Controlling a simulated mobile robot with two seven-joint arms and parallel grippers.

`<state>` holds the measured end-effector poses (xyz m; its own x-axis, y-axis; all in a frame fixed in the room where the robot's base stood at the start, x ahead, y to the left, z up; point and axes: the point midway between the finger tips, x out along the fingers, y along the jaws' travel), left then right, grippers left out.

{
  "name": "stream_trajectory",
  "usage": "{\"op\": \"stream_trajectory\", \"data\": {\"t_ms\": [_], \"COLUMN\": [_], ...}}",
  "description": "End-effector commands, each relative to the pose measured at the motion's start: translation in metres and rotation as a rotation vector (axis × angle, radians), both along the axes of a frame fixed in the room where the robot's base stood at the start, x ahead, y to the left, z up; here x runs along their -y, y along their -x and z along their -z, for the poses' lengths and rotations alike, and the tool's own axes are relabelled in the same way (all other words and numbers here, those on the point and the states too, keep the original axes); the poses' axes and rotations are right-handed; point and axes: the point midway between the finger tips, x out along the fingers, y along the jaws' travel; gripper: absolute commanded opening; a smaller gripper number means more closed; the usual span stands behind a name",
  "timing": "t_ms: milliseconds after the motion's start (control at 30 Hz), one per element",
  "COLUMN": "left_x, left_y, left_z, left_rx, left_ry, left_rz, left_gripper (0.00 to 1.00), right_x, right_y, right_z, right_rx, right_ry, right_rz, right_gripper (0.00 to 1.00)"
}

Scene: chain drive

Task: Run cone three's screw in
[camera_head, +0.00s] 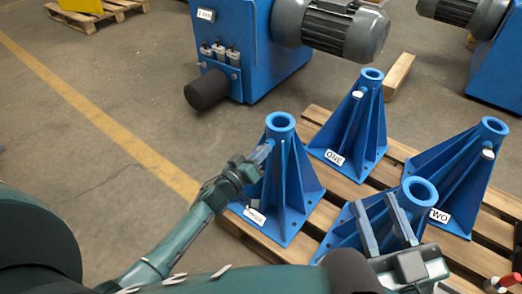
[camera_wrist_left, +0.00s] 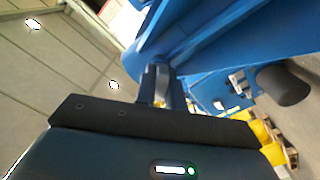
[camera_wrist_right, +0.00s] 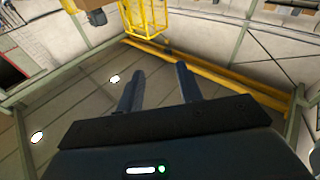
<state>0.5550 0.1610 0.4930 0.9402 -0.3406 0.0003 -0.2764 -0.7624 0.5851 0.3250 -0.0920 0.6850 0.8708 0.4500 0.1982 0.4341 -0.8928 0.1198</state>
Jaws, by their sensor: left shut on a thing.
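The left blue cone (camera_head: 292,180) stands upright on the pallet; its label (camera_head: 254,215) is too small to read surely. My left gripper (camera_head: 262,153) reaches its upper left side, just below the ring top. In the left wrist view its fingers (camera_wrist_left: 162,88) are closed together on a small part against the blue cone; I take it as the screw, mostly hidden by the fingers. My right gripper (camera_head: 383,222) is open, in front of the nearest cone (camera_head: 416,192). The right wrist view shows its fingers (camera_wrist_right: 158,88) apart with nothing between them.
Cone ONE (camera_head: 350,130) stands behind, and cone TWO (camera_head: 462,190) stands at the right, each with a light-ended screw on its side. All are on a wooden pallet (camera_head: 318,115). A blue motor unit (camera_head: 262,40) stands behind.

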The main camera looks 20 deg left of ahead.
Motion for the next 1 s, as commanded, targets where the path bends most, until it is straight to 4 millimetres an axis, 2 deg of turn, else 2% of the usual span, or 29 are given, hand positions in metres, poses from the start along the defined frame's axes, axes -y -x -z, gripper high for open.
{"op": "stream_trajectory", "data": {"t_ms": [167, 433, 1000], "left_x": [0.0000, -0.0003, -0.0012], "left_y": [0.0000, -0.0001, 0.0000], "left_z": [-0.0016, -0.0008, 0.0003], "left_rx": [0.057, 0.144, 0.329], "left_ry": [-0.156, -0.399, -0.908], "left_rz": [0.000, 0.000, 0.000], "left_gripper": [0.00, 0.00, 0.00], "right_x": [0.0015, 0.0041, 0.0045], "right_y": [0.0009, 0.0019, 0.0017], "right_z": [-0.0035, 0.0050, 0.0017], "right_rx": [0.004, -0.018, -0.009], "right_ry": [0.012, 0.039, 0.047], "right_rz": [0.008, 0.021, 0.025], "right_gripper": [0.36, 0.36, 0.36]}}
